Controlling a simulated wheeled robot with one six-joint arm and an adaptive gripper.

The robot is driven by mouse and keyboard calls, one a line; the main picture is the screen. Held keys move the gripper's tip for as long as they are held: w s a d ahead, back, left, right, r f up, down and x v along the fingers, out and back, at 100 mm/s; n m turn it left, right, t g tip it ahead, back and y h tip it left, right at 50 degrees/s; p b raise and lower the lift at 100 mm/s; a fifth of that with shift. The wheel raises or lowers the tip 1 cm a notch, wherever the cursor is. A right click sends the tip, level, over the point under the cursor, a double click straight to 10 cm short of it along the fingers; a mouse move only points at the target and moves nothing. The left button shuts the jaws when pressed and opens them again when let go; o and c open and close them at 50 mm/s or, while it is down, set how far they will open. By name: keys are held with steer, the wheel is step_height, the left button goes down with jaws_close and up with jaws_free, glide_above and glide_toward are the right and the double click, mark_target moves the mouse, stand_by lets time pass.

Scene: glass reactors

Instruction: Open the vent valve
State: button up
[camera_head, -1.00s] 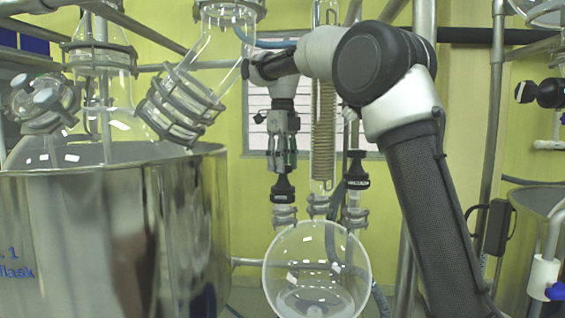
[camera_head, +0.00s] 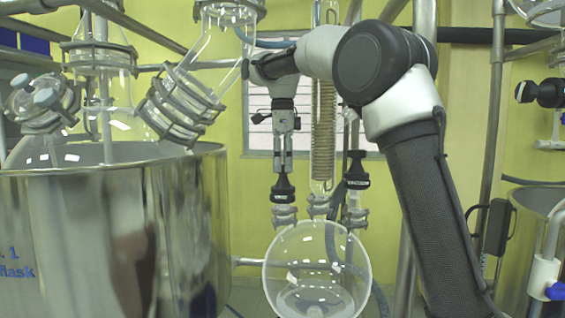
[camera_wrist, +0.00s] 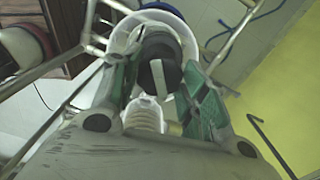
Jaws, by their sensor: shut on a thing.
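A black-topped valve (camera_head: 283,192) stands upright on the left neck of the round glass flask (camera_head: 318,270); its small lettering is too blurred to read. My gripper (camera_head: 283,172) points straight down on it from above, with the fingers at the valve's top. In the wrist view the green-padded fingers of my gripper (camera_wrist: 162,85) are on either side of the black valve (camera_wrist: 152,75), which has a pale bar across it. The gripper is shut on the valve's handle. The fingers partly hide the handle, and I cannot tell the valve's exact angle.
A similar black valve (camera_head: 356,172) stands close by on the right neck, with a coiled glass condenser (camera_head: 323,115) between them. A large steel vessel (camera_head: 110,240) fills the left. Metal frame posts (camera_head: 493,130) stand to the right.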

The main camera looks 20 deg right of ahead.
steer(key=n, duration=1.3)
steer(key=shift+n, duration=0.4)
steer(key=n, duration=0.7)
steer(key=shift+d, duration=0.1)
steer(key=n, duration=0.6)
steer(key=shift+n, duration=0.3)
steer(key=o, duration=1)
steer(key=shift+o, duration=0.2)
step_height(320, 180, up, 12)
